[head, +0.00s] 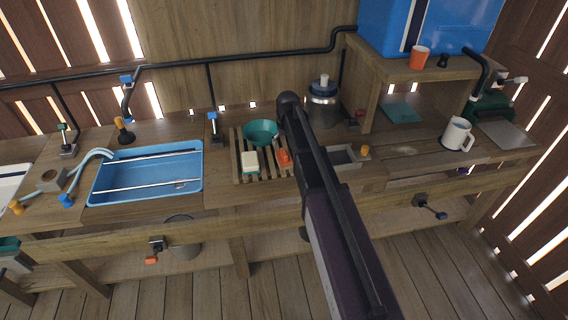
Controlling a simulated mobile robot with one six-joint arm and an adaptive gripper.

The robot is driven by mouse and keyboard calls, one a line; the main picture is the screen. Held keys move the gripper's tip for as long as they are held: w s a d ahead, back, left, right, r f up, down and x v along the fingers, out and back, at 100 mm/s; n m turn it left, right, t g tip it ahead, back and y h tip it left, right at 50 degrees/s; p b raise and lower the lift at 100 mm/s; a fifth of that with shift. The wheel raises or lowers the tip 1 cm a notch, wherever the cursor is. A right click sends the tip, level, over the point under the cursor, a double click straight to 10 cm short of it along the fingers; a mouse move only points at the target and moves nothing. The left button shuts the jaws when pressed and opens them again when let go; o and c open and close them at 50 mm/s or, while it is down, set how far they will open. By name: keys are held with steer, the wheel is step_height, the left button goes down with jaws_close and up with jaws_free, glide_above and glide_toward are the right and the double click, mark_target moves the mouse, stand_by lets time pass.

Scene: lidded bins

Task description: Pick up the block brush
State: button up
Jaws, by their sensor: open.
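A small block with a cream top and a teal lower edge (250,162) lies on the slatted wooden rack (237,150) on the counter. It looks like the block brush, but it is too small to be sure whether it has bristles. An orange object (285,158) lies to its right on the same rack, close to my arm. A teal bowl (261,132) sits behind them. My arm reaches up from the bottom and its dark rounded joint is right of the bowl. My gripper does not show; the arm seems to hide it.
A blue basin (146,174) is set in the counter to the left. A metal canister (323,104) stands behind my arm. A white mug (456,134) and an orange cup (419,57) are at the right. A wooden rail (120,243) runs along the counter front.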

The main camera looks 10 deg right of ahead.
mark_target(285, 152)
steer(key=shift+w+f+b, duration=0.2)
steer(key=shift+f+b, duration=0.8)
steer(key=shift+f, duration=0.15)
steer(key=shift+w+f+b, duration=0.15)
steer(key=shift+f+b, duration=0.85)
steer(key=shift+f, duration=0.15)
steer(key=shift+w+a+f+b, duration=0.1)
steer(key=shift+w+f+b, duration=0.05)
steer(key=shift+f+b, duration=0.7)
steer(key=shift+w+d+f+b, duration=0.1)
steer(key=shift+w+f+b, duration=0.1)
steer(key=shift+f+b, duration=0.65)
steer(key=shift+w+a+f+b, duration=0.1)
steer(key=shift+w+f+b, duration=0.05)
steer(key=shift+f+b, duration=0.7)
steer(key=c, duration=1)
